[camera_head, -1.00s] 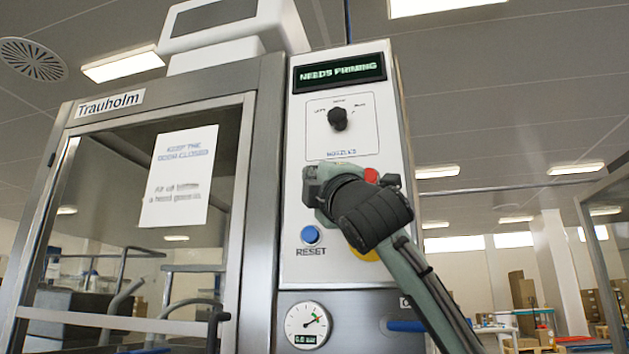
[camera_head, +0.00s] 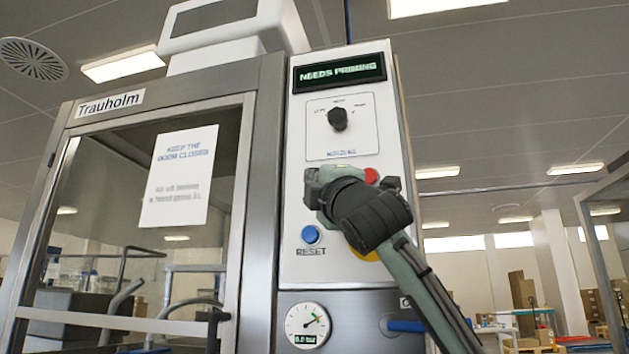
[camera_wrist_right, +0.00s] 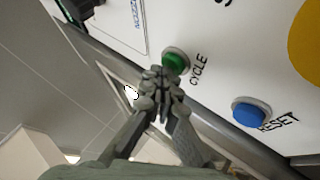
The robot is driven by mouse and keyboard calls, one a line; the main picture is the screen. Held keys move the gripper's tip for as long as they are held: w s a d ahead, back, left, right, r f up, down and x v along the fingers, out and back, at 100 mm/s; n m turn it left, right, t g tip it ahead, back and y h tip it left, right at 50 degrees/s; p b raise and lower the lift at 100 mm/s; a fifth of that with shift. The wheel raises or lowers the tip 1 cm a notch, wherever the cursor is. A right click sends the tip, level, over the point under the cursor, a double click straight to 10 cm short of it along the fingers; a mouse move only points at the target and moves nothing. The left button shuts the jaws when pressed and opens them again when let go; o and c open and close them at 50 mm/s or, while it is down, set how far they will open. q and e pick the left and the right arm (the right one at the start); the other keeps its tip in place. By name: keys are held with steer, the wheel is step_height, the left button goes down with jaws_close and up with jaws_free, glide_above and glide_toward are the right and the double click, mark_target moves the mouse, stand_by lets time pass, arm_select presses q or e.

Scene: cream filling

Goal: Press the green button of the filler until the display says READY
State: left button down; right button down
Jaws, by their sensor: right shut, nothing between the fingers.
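The filler's display (camera_head: 339,72) reads NEEDS PRIMING. The green button (camera_wrist_right: 176,61), marked CYCLE, shows in the right wrist view; in the head view it is hidden behind my right gripper. My right gripper (camera_head: 322,188) is in front of the white control panel (camera_head: 300,150). In the right wrist view its fingertips (camera_wrist_right: 160,80) are shut with nothing between them, right beside the green button's lower left edge. I cannot tell whether they touch it. My left gripper is not in view.
The blue RESET button (camera_head: 311,235) is just below my right gripper; a red button (camera_head: 371,175) shows behind it. Above are a black selector knob (camera_head: 338,118) and its dial plate. A pressure gauge (camera_head: 307,325) is below. The glass door (camera_head: 110,220) is at the left.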

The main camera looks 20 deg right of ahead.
steer(key=shift+w+d, duration=0.1)
steer(key=shift+w, duration=0.1)
stand_by(0.4)
steer(key=shift+s+a, duration=0.45)
steer(key=shift+s, duration=0.35)
steer(key=shift+s+a, duration=0.7)
steer(key=shift+s, duration=0.35)
steer(key=shift+s+a, duration=0.7)
steer(key=shift+s, duration=0.3)
